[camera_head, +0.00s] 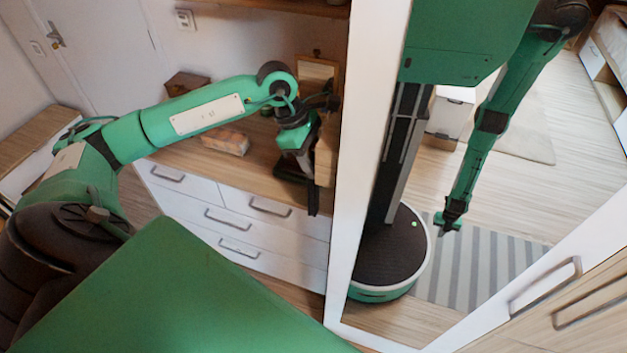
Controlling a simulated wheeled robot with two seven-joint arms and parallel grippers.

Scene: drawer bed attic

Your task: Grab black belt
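My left arm reaches from the left over the wooden-topped dresser (262,182). My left gripper (312,190) points down at the dresser's right end, close to the mirror's frame. Its fingers are dark and seen edge-on, so I cannot tell whether they are open or shut. A dark flat thing (288,171) lies on the dresser top right by the gripper. It may be the black belt, but it is partly hidden by the gripper and too small to be sure. My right gripper is not directly in view.
A tall mirror (480,220) in a white frame stands right of the gripper and reflects my base and one hanging arm. A brownish box (226,142), a dark wooden box (187,84) and a small framed item (317,72) are on the dresser. White drawers are below.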

